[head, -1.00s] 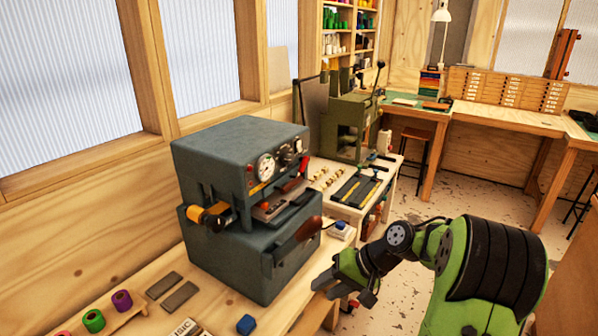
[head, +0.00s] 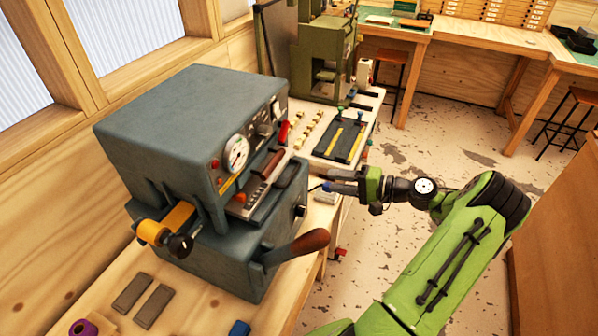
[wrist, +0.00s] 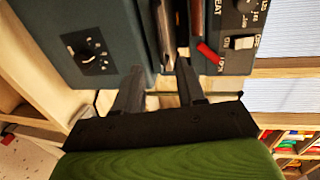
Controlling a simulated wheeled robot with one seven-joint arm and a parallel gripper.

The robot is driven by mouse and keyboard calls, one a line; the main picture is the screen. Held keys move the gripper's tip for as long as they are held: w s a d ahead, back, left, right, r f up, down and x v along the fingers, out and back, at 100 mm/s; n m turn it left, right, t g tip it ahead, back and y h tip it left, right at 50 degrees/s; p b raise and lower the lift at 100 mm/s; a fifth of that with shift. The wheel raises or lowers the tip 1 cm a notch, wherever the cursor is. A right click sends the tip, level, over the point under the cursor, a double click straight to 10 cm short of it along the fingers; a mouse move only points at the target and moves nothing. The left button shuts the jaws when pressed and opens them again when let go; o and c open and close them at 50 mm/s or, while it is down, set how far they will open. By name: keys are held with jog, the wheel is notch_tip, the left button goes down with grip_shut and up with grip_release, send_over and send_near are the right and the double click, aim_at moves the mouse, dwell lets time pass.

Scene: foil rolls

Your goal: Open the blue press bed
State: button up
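The blue-grey press (head: 190,120) stands on the wooden bench at left in the head view, with a gauge and switches on its front. Its bed (head: 250,205) sits in the slot between the upper and lower housings; the wrist view shows the press front (wrist: 75,35) close up. My gripper (head: 330,181) is to the right of the press front, pointing left at about slot height. Its two fingers are apart and nothing is held; they also show in the wrist view (wrist: 157,78), near the slot's edge. I cannot tell if they touch the press.
A brown-handled lever (head: 300,247) juts from the lower housing below my gripper. A yellow-and-black knob (head: 165,232) is on the left side. A green machine (head: 325,50) and a black tray (head: 342,138) stand beyond. Floor at right is open.

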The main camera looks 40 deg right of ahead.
jog(key=x, duration=1.1)
jog(key=shift+w+f+p, duration=0.2)
jog(key=shift+w+p, duration=0.15)
grip_shut()
